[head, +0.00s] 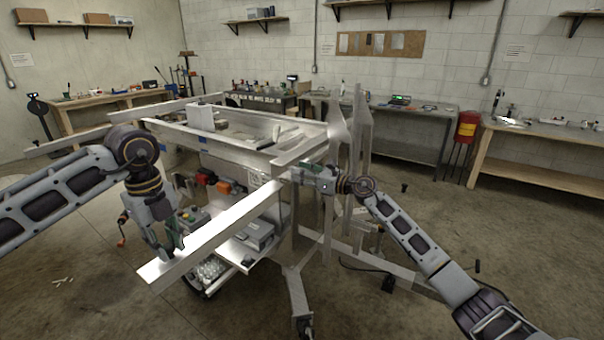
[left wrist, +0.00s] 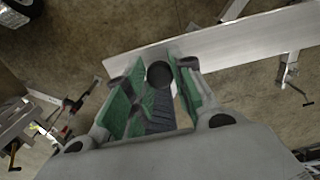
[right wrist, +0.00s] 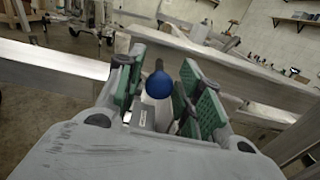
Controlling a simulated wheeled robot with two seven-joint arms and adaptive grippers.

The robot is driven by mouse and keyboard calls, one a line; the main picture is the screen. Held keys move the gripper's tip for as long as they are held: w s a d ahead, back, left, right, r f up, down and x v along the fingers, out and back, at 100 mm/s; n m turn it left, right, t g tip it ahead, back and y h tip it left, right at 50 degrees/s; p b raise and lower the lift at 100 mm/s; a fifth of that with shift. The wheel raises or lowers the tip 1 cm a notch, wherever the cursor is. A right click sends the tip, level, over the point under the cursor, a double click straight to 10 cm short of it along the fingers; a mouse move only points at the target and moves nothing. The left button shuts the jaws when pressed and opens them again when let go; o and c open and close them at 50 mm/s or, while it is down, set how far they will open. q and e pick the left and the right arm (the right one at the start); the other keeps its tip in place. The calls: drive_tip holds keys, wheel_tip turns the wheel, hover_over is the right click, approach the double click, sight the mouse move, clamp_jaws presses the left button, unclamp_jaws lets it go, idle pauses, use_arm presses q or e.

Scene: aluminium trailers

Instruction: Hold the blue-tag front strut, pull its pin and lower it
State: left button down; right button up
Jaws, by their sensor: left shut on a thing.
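The front strut (head: 215,240) is a long pale aluminium beam that slopes down from the trailer frame toward the near left. It also crosses the left wrist view (left wrist: 240,45). My left gripper (head: 172,245) is at the strut's near end, its green-padded fingers shut around a round black knob (left wrist: 160,75) there. A blue ball-shaped knob (right wrist: 159,84), seemingly the pin's head, shows in the right wrist view. My right gripper (right wrist: 158,88) has its fingers apart on either side of it, near the strut's upper end. I cannot tell if they touch it. No separate blue tag is readable.
The aluminium trailer frame (head: 240,150) stands behind the strut, with upright plates (head: 361,130) at its right. A lower shelf (head: 235,255) holds boxes and jars under the strut. A leg (head: 298,295) stands on the floor. Floor at right is mostly open.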

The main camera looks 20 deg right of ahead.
clamp_jaws()
drive_tip(key=shift+s+d, duration=0.1)
drive_tip(key=shift+v, duration=1.45)
drive_tip(key=shift+c, duration=0.2)
unclamp_jaws()
drive_tip(key=o, duration=0.4)
drive_tip(key=shift+s+d, duration=0.2)
drive_tip(key=shift+s, duration=0.05)
drive_tip(key=shift+w+a, duration=0.1)
